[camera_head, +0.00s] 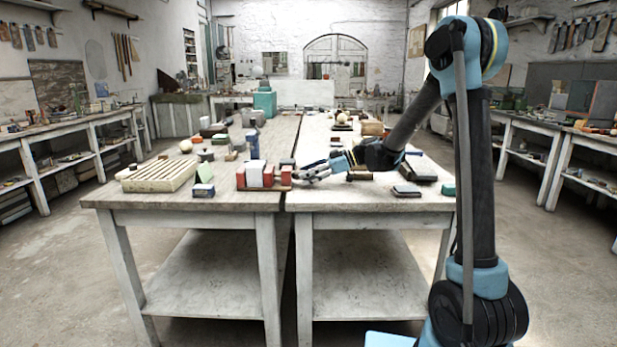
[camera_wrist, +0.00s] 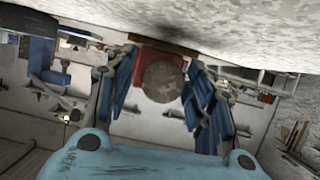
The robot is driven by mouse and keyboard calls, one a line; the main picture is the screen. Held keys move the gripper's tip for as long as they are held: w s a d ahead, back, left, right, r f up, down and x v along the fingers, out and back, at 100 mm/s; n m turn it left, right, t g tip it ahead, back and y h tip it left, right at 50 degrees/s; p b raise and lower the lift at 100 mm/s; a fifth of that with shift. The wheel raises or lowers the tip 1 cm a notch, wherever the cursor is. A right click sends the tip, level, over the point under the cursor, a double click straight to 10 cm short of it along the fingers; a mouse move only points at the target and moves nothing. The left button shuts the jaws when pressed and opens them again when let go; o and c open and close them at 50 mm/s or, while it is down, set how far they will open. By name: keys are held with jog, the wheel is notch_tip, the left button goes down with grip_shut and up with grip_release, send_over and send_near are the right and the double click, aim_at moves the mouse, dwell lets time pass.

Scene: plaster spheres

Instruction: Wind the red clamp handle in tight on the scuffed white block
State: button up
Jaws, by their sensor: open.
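A red clamp (camera_head: 241,178) stands near the front edge of the left table. A white block (camera_head: 254,177) sits between its red parts; its scuffs are too small to make out. My gripper (camera_head: 303,174) reaches in from the right, level with the clamp's right end. In the wrist view my gripper (camera_wrist: 165,95) is open, with a blue-padded finger on each side. A red part (camera_wrist: 146,62) with a round, mottled grey-brown face (camera_wrist: 163,82) shows between the fingers, farther out. I cannot tell whether either finger touches it. The white block cannot be made out in the wrist view.
A dark flat block (camera_head: 406,191) lies at right. Bare tabletop (camera_head: 340,196) lies in front of my gripper.

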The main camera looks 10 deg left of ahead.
jog(key=c, duration=1.1)
jog(key=shift+o, duration=0.2)
jog(key=shift+a, duration=0.2)
jog(key=shift+d, duration=0.15)
jog(key=shift+w+d+m+g, duration=0.1)
jog(key=shift+w+m+g, duration=0.1)
jog(key=shift+m+g, duration=0.55)
jog(key=m+g, duration=0.1)
jog(key=m, duration=0.1)
jog(key=m+g, duration=0.1)
jog(key=m, duration=0.1)
jog(key=shift+w+f+m+g+h, duration=0.1)
jog(key=shift+w+m+g+h, duration=0.05)
jog(key=shift+m+g+h, duration=0.2)
